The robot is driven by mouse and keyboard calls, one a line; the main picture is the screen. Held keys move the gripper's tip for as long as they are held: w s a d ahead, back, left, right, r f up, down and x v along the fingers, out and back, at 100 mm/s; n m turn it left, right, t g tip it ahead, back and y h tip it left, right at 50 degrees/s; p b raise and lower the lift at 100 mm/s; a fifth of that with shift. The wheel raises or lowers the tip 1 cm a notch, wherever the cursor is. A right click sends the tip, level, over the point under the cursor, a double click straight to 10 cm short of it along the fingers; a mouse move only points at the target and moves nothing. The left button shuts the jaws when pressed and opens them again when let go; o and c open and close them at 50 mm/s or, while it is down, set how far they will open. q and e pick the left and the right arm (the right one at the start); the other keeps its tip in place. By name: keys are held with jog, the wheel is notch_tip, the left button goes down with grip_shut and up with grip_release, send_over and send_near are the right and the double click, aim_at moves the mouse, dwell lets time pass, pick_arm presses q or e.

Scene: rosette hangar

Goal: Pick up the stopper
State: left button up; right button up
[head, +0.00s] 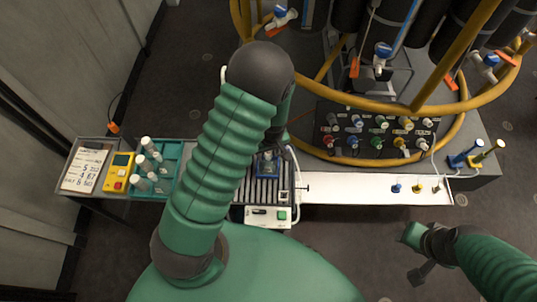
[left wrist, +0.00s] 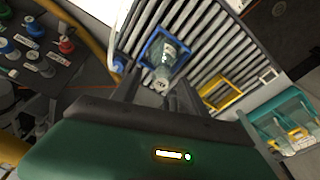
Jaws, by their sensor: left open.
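A small clear bottle (left wrist: 168,54) stands in a blue square frame (left wrist: 148,46) on the roller bed, its pale top (left wrist: 161,80) toward my left gripper (left wrist: 156,96). I cannot tell whether that top is a stopper. My left gripper is open, with the pale top seen between its fingers; contact cannot be made out. In the head view my left arm partly covers the blue frame (head: 268,166). Small blue (head: 397,188), yellow (head: 418,188) and grey (head: 436,188) stopper-like pieces stand on the white shelf. My right gripper (head: 418,256) is below that shelf, its jaws unclear.
A yellow frame (left wrist: 222,94) lies farther along the rollers. A teal rack (head: 167,165) with white-capped tubes and a yellow device (head: 118,172) are at the left. A panel of coloured connectors (head: 376,136) and yellow hoops stand behind. The white shelf's middle (head: 345,188) is clear.

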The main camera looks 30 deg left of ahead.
aim_at(269, 153)
pick_arm(q)
jog(key=shift+r, duration=0.1)
jog(key=c, duration=1.1)
jog(key=shift+s, duration=0.1)
jog(key=shift+r, duration=0.6)
notch_tip(269, 153, up, 2)
jog(key=shift+r, duration=0.2)
jog(key=s+d+r+p, duration=0.2)
jog(key=s+p, duration=0.1)
jog(key=s, duration=0.1)
jog(key=s+d+r+p, duration=0.2)
jog(key=s+d+p, duration=0.1)
jog(key=s+p, duration=0.1)
jog(key=s+d+r+p, duration=0.2)
jog(key=s+d+p, duration=0.1)
jog(key=s+p, duration=0.1)
jog(key=shift+s+d, duration=0.15)
jog(key=shift+s, duration=0.65)
